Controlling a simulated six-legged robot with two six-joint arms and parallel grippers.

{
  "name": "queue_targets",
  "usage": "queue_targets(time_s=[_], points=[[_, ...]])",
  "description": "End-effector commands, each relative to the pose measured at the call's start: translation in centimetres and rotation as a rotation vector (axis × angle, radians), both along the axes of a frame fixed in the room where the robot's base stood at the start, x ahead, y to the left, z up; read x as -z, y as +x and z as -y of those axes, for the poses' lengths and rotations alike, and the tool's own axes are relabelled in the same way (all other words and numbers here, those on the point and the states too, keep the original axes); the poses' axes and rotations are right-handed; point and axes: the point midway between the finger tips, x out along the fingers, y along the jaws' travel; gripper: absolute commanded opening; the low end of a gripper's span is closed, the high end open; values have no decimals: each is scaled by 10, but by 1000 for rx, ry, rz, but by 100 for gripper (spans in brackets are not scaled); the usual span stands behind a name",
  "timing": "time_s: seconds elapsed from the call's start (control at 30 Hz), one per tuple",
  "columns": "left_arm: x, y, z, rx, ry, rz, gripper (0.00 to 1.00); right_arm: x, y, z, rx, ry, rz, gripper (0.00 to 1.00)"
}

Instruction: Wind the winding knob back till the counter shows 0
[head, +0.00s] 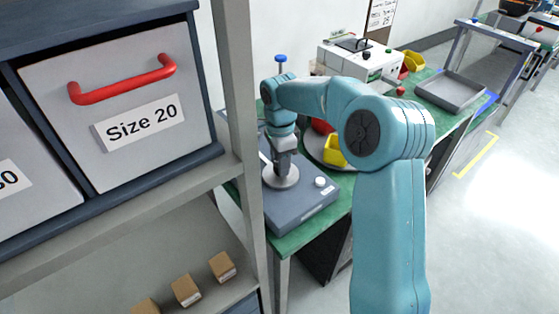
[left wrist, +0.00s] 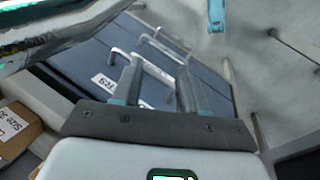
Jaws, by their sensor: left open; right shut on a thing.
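A dark grey box-shaped device (head: 301,212) sits on the green bench, with a pale round disc (head: 281,181) and a small white button (head: 320,182) on its top. My right gripper (head: 284,164) points straight down over the disc and is shut on the winding knob at its middle. The gripper hides most of the knob. I cannot make out the counter or its reading. My left gripper (left wrist: 157,82) is open and empty in the left wrist view, in front of dark blue drawers; it is not in the head view.
A grey shelf rack stands close on the left, with its upright post (head: 236,110), a drawer labelled Size 20 (head: 118,105) and small cardboard boxes (head: 186,290). Further along the green bench (head: 305,232) are a white machine (head: 345,62), yellow items and a grey tray (head: 450,90).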

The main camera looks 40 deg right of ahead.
Motion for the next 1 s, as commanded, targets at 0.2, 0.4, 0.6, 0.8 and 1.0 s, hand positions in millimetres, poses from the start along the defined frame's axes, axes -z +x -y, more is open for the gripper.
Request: queue_targets(time_s=[0.2,0.4,0.6,0.8,1.0], points=[[0,0,0,0,0,0,43,-2,0,4,4,-9,4,13],[0,0,0,0,0,0,43,-2,0,4,3,-8,2,69],[0,0,0,0,0,0,43,-1,0,2,1,-4,0,69],[0,0,0,0,0,0,43,-9,0,2,1,-4,2,69],[-1,0,0,0,0,0,43,-52,1,2,0,-5,5,69]])
